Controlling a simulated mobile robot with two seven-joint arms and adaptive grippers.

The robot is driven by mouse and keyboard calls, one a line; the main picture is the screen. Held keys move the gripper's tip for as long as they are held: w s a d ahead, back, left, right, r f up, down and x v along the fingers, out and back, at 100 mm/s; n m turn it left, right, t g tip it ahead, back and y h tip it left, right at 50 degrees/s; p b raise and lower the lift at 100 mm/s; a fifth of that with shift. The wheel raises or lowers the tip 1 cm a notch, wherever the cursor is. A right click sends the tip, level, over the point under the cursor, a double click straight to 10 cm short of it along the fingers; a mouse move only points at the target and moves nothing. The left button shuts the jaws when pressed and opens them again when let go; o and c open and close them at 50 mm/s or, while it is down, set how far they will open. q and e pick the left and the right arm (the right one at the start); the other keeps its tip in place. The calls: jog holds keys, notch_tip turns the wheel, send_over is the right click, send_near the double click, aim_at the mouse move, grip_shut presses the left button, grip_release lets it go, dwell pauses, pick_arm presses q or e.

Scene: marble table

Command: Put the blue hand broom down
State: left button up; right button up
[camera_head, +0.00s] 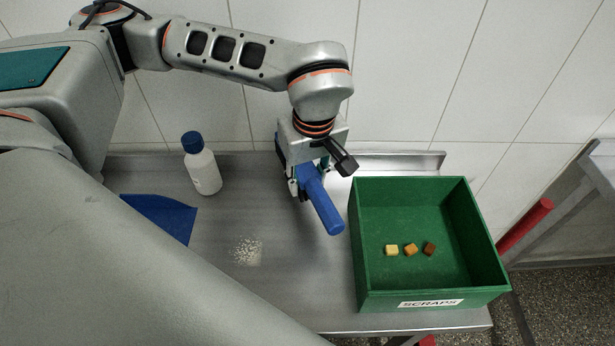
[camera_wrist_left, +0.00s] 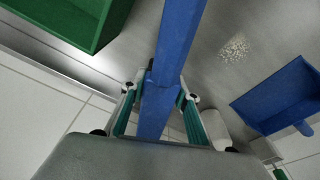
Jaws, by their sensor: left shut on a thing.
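My left gripper (camera_head: 303,184) is shut on the blue hand broom (camera_head: 325,207), over the back middle of the metal table. In the head view, the broom's rounded end points toward the front, close to the left wall of the green crate. The wrist view shows the long blue broom (camera_wrist_left: 177,42) running between the two fingers of the left gripper (camera_wrist_left: 158,103). The bristles are not visible, and I cannot tell whether the broom touches the table. My right gripper is not in view.
The green SCRAPS crate (camera_head: 480,238) stands right, holding three small cubes (camera_head: 410,250). A white bottle with blue cap (camera_head: 205,172) stands back left. A blue dustpan (camera_head: 168,214) lies left, partly hidden by my body. Pale crumbs (camera_head: 248,250) lie mid-table (camera_head: 290,285); bare metal surrounds them.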

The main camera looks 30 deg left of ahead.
pick_arm(q)
jog(key=shift+f, duration=0.3)
jog(key=o, duration=1.2)
jog(key=shift+c, duration=0.2)
jog(key=shift+r, duration=0.1)
jog(key=r, duration=0.4)
jog(key=d+r, duration=0.1)
jog(key=r, duration=0.3)
jog(key=s+r+p, duration=0.1)
jog(key=r, duration=0.4)
jog(key=shift+d, duration=0.25)
jog(key=shift+s, duration=0.1)
